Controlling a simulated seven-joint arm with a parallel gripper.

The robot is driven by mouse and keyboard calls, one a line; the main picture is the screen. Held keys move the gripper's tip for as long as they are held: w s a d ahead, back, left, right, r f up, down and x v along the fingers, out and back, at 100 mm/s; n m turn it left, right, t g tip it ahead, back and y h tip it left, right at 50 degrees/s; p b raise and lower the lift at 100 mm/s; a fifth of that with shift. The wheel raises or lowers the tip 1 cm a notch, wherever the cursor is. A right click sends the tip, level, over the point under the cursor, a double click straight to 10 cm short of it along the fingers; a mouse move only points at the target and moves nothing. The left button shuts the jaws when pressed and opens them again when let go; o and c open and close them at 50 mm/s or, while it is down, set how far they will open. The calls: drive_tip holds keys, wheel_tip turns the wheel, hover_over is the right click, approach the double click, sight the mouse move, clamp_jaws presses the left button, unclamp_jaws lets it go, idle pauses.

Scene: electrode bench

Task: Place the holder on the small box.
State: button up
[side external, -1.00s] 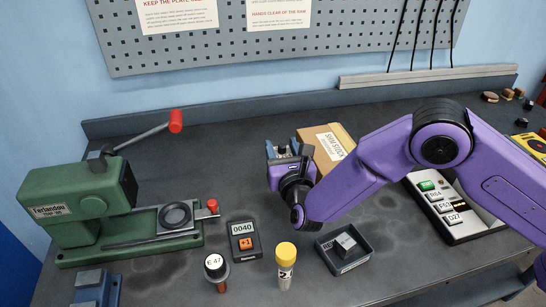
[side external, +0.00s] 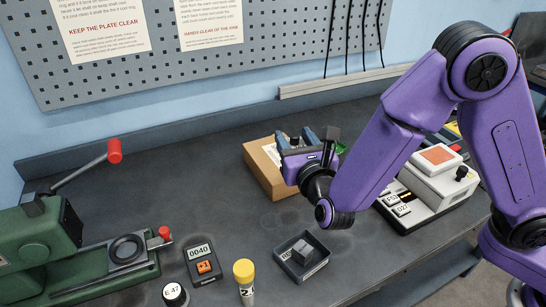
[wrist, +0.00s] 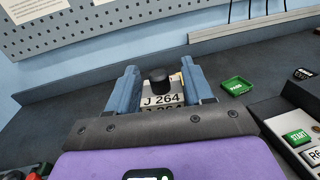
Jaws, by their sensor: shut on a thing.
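My gripper (side external: 297,143) is shut on the holder, a piece with a black round knob and a white J 264 label. The holder (wrist: 160,98) sits between the blue-grey fingers of my gripper (wrist: 160,88) in the wrist view. In the side view it is mostly hidden by the fingers. A small cardboard box (side external: 261,174) stands on the bench. My gripper is at its right side in the side view and hides part of it. I cannot tell whether the holder touches the box.
A control unit (side external: 445,178) stands at the right. A dark tray with a grey block (side external: 302,252), a counter (side external: 201,263), a yellow-capped vial (side external: 244,275) and a green press (side external: 35,245) stand nearer. The bench's left middle is clear.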

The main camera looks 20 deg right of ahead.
drive_tip(key=d+r+m+g+h, duration=0.1)
drive_tip(key=d+r+m+h, duration=0.2)
drive_tip(key=d, duration=0.5)
drive_tip(key=shift+n+h, duration=0.3)
drive_tip(key=shift+w+a+f, duration=0.7)
drive_tip(key=shift+w+f, duration=1.3)
drive_tip(key=shift+f, duration=0.1)
drive_tip(key=shift+w+a+f, duration=0.7)
drive_tip(key=shift+w+f, duration=1.35)
drive_tip(key=shift+f, duration=0.05)
drive_tip(key=shift+w+a+f, duration=0.7)
drive_tip(key=shift+w+f, duration=1.3)
drive_tip(key=shift+f, duration=0.1)
drive_tip(key=shift+f, duration=0.15)
drive_tip(key=o, duration=1.3)
